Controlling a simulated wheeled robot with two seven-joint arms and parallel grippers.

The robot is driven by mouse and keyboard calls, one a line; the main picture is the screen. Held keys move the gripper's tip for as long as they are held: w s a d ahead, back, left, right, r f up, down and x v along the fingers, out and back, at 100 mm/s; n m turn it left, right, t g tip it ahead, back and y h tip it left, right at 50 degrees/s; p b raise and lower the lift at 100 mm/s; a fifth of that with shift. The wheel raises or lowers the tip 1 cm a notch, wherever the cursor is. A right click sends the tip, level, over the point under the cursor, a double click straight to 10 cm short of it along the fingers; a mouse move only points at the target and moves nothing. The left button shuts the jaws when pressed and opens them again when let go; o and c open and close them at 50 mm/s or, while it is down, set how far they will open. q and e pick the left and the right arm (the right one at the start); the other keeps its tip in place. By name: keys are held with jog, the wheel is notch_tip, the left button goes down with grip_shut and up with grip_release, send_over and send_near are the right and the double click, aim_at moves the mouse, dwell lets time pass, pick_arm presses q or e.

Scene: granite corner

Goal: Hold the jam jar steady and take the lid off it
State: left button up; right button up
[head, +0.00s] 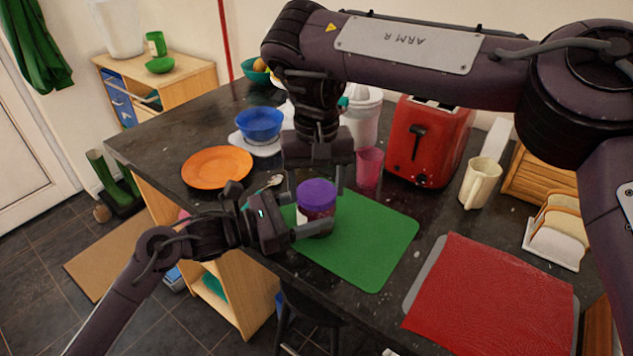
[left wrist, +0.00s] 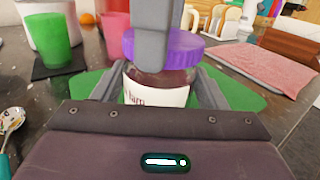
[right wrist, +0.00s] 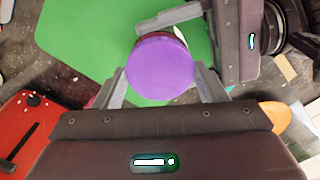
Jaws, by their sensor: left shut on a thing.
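The jam jar (left wrist: 160,92) is upright on the green mat (head: 375,245), with a white label and a purple lid (head: 316,192). The lid sits on the jar; it also shows from above in the right wrist view (right wrist: 160,65). My left gripper (head: 307,229) is shut on the jar's body from the side, below the lid. My right gripper (right wrist: 160,80) points down over the jar, open, with its fingers on opposite sides of the lid. One right finger hides part of the lid in the left wrist view. Whether the fingers touch the lid is unclear.
A pink cup (head: 369,167) and a red toaster (head: 428,142) stand behind the mat. An orange plate (head: 217,167) and a blue bowl (head: 259,123) are at left. A spoon (head: 273,181) lies near the mat. A red cloth (head: 490,297) lies at right.

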jog(key=shift+c, duration=1.4)
jog(key=n, duration=0.5)
jog(key=shift+n, duration=0.4)
jog(key=n, duration=0.8)
jog(key=shift+n, duration=0.4)
jog(key=n, duration=0.8)
jog(key=shift+n, duration=0.3)
jog(key=n, duration=0.6)
jog(key=shift+r+n, duration=0.1)
jog(key=shift+n, duration=0.2)
pick_arm(q)
jog(key=shift+d, duration=0.1)
pick_arm(e)
jog(key=n, duration=0.6)
jog(key=shift+n, duration=0.3)
jog(key=n, duration=0.4)
jog(key=shift+n, duration=0.3)
jog(key=n, duration=1.3)
